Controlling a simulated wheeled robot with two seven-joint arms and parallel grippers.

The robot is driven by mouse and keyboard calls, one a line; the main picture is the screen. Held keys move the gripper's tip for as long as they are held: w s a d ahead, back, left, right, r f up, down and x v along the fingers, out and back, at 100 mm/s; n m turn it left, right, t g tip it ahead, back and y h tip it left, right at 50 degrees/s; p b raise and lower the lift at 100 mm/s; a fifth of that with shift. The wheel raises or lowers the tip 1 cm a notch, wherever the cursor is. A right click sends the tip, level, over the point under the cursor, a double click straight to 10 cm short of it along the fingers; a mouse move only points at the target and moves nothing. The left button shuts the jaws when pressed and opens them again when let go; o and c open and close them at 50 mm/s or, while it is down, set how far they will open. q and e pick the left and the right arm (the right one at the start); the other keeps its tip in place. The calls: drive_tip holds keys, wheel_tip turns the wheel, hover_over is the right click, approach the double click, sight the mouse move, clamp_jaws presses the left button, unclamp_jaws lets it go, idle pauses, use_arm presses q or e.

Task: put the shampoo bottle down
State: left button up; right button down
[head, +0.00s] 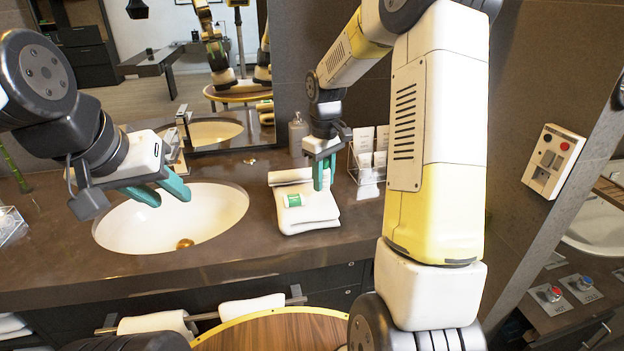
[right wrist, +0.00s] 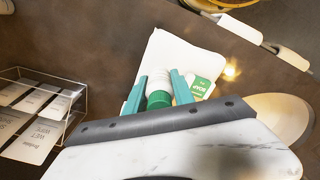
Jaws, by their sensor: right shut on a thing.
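My right gripper (head: 323,175) is over the folded white towel (head: 308,215) on the dark counter, right of the sink. In the right wrist view its teal fingers (right wrist: 159,95) are shut on a small bottle with a green cap (right wrist: 159,100), which I take as the shampoo bottle. Most of the bottle is hidden by the gripper, and I cannot tell if its base touches anything. My left gripper (head: 161,192) is over the sink, its two fingers apart and empty.
A green-and-white soap packet (head: 293,200) lies on the towel. A clear holder with cards (head: 368,165) stands right of the towel. A grey dispenser bottle (head: 297,135) stands behind. The sink bowl (head: 215,220) is left. Bare counter (head: 250,253) runs along the front.

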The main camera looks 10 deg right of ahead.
drive_tip(key=shift+w+f, duration=0.25)
drive_tip(key=shift+f, duration=1.55)
drive_tip(key=c, duration=1.1)
unclamp_jaws()
drive_tip(key=shift+f, duration=0.15)
drive_tip(key=shift+o, duration=0.2)
